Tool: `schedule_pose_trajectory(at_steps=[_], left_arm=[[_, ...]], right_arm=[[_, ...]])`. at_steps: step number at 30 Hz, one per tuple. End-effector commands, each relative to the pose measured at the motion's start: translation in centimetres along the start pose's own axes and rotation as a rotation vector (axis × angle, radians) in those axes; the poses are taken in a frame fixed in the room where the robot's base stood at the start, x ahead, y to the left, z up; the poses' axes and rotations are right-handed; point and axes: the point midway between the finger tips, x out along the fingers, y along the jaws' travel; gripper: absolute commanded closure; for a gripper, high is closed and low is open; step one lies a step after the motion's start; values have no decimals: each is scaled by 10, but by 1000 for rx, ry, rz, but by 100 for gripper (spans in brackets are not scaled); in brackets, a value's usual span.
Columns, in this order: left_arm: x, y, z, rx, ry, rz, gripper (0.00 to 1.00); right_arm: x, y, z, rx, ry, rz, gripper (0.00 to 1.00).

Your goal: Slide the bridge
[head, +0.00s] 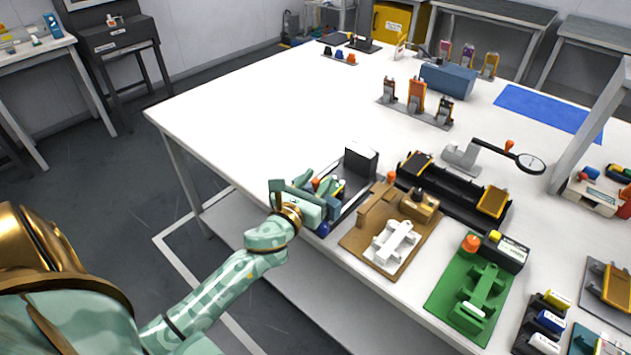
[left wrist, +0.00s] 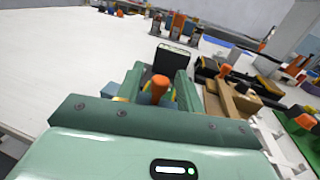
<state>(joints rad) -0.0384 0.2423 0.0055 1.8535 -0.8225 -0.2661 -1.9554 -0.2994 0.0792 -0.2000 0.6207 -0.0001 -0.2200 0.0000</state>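My left gripper (head: 318,186) is low over a dark, narrow fixture (head: 347,203) at the table's front edge. The fixture has a black upright block (head: 361,160) at its far end. An orange knob (head: 316,184) shows between the left fingers. In the left wrist view the orange knob (left wrist: 159,84) stands on a blue-grey part (left wrist: 150,98) between the two fingers, which stand apart. This part may be the bridge; its lower portion is hidden by the gripper. I cannot tell whether the fingers press on it. My right gripper is not in view.
Right of the fixture lies a brown board (head: 355,240) with a white part, then a green board (head: 446,296) with an orange knob. A long black tray (head: 455,200) stands behind them.

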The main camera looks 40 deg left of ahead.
Motion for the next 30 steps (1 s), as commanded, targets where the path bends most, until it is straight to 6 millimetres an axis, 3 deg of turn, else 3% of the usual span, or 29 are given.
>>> schedule_pose_trajectory(at_steps=[2, 6, 14, 24, 30], left_arm=[[0, 0, 0, 0, 0, 0, 63], [0, 0, 0, 0, 0, 0, 99], [11, -2, 0, -2, -2, 0, 100], [102, -24, -2, 0, -1, 0, 100], [137, -32, -3, 0, 1, -1, 100]], right_arm=[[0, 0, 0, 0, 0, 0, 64], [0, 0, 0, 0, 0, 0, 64], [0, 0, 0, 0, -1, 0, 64], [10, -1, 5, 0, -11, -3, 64], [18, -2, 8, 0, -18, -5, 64]])
